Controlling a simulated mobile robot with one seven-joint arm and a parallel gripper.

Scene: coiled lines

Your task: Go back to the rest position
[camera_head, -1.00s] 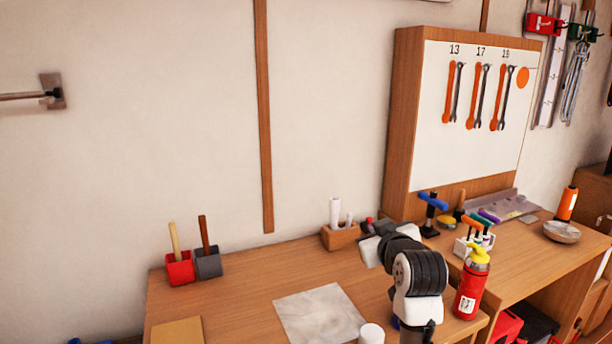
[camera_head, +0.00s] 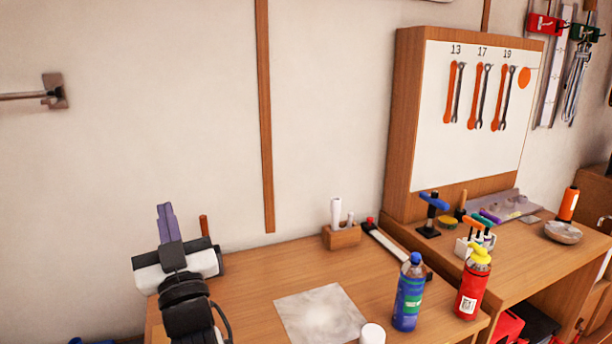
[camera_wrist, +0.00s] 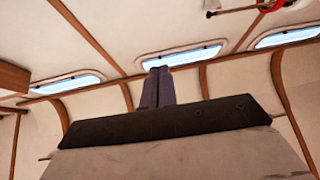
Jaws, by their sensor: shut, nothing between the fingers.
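My gripper (camera_head: 166,222) is at the lower left of the head view, raised above the left end of the wooden bench (camera_head: 250,290). Its purple-grey fingers point up and are together, with nothing between them. In the wrist view my gripper (camera_wrist: 157,88) points at the ceiling, its two fingers side by side against a window strip. My arm hides most of the red and grey holders at the bench's left end; one brown handle (camera_head: 204,226) shows behind the gripper.
A blue-green spray can (camera_head: 408,295), a red bottle (camera_head: 472,285) and a white-topped container (camera_head: 372,334) stand at the bench's right. A pale sheet (camera_head: 320,314) lies in the middle. A wrench board (camera_head: 470,110) stands behind. The wall above the gripper is clear.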

